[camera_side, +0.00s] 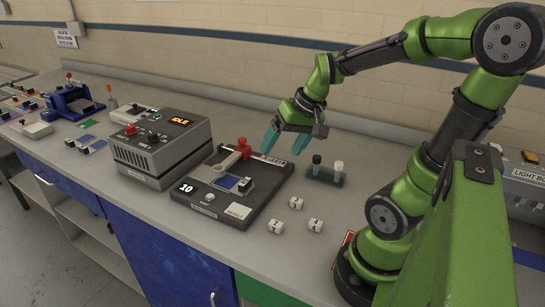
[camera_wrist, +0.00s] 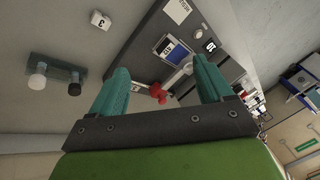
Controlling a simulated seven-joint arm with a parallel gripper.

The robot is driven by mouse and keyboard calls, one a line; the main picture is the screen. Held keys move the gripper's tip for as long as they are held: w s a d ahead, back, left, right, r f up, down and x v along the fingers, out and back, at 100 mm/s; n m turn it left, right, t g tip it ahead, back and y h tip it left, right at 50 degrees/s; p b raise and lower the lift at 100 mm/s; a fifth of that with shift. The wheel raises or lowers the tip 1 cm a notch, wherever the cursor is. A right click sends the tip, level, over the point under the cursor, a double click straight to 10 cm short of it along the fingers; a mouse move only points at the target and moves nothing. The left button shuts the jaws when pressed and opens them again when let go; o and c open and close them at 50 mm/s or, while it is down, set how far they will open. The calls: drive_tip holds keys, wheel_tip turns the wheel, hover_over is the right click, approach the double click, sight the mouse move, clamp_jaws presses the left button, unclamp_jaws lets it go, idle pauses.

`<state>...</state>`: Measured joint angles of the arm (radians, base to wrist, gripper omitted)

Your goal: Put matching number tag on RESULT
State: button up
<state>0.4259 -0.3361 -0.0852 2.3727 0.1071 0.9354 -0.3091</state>
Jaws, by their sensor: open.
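My gripper (camera_side: 286,148) is open and empty, with its teal fingers above the back of the dark test unit (camera_side: 262,203). It also shows in the wrist view (camera_wrist: 163,84). One tag in the wrist view (camera_wrist: 100,20) reads 3. A white plate, seemingly the RESULT spot (camera_side: 238,211), is bare at the unit's front right corner. A small display (camera_side: 186,188) seems to read 10.
The unit carries a lever with a red knob (camera_side: 242,143) and a blue swatch (camera_side: 224,182). A grey box showing IDLE (camera_side: 160,146) stands left. A small rack with a black and a white vial (camera_side: 325,175) stands right. The bench near the tags is otherwise clear.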

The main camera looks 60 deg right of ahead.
drive_tip(key=s+a+r+n+t, duration=0.1)
drive_tip(key=a+r, duration=0.1)
drive_tip(key=a, duration=0.4)
drive_tip(key=s+a+r+n+t+y, duration=0.1)
drive_tip(key=s+a+r+n, duration=0.1)
drive_tip(key=a, duration=0.4)
drive_tip(key=shift+a+r+n, duration=0.2)
drive_tip(key=shift+r+n, duration=0.1)
drive_tip(key=shift+r, duration=0.35)
